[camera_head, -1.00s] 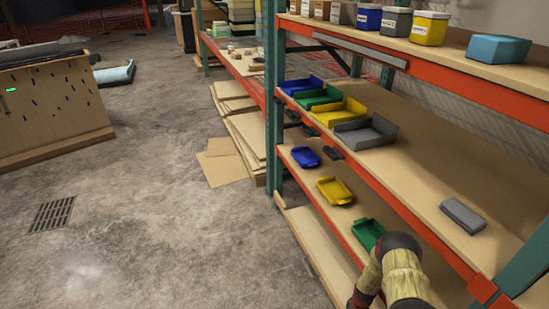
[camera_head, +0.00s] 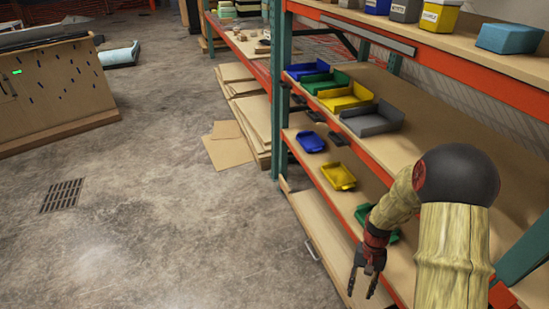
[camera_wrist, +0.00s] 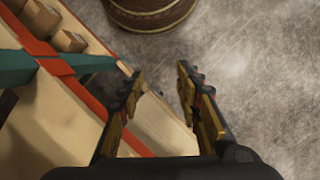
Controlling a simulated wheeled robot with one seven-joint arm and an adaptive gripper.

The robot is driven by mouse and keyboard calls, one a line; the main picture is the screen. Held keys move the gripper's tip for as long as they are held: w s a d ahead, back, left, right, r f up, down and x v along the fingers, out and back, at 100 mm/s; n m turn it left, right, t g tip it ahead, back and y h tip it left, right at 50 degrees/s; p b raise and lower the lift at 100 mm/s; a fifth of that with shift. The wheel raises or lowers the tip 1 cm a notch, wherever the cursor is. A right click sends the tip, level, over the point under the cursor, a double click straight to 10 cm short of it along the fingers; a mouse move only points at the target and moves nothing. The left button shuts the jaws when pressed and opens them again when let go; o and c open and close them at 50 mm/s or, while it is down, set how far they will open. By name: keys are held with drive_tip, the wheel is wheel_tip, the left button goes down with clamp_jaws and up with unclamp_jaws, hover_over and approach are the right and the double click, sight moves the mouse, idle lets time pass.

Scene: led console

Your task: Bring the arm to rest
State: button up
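My gripper (camera_head: 367,277) hangs at the lower right of the head view, fingers pointing down, in front of the shelf rack's lower edge. In the wrist view my gripper (camera_wrist: 160,85) shows two fingers spread apart with nothing between them. Bare concrete floor and part of the rack's lowest board lie beyond the fingertips. My arm covers the right part of the rack and part of a green tray (camera_head: 362,214).
The rack's orange beam (camera_head: 345,205) runs close beside my arm. Blue (camera_head: 310,142) and yellow (camera_head: 338,177) trays lie on a lower shelf. A grey bin (camera_head: 372,120) stands above them. A wooden console (camera_head: 50,95) is at the left; the floor between is clear.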

drive_tip(key=s+a+r+n+t+p, duration=0.1)
drive_tip(key=s+a+r+t, duration=0.2)
drive_tip(key=r, duration=1.1)
drive_tip(key=s+a+r+n+t+p, duration=0.2)
drive_tip(key=s+r, duration=0.4)
drive_tip(key=r, duration=0.8)
drive_tip(key=s+a+r+n+t+p, duration=0.1)
drive_tip(key=s+a+r+t, duration=0.3)
drive_tip(key=r, duration=1)
drive_tip(key=shift+s+a+h+p, duration=0.35)
drive_tip(key=shift+s+h, duration=0.05)
drive_tip(key=shift+s, duration=0.45)
drive_tip(key=shift+c, duration=0.5)
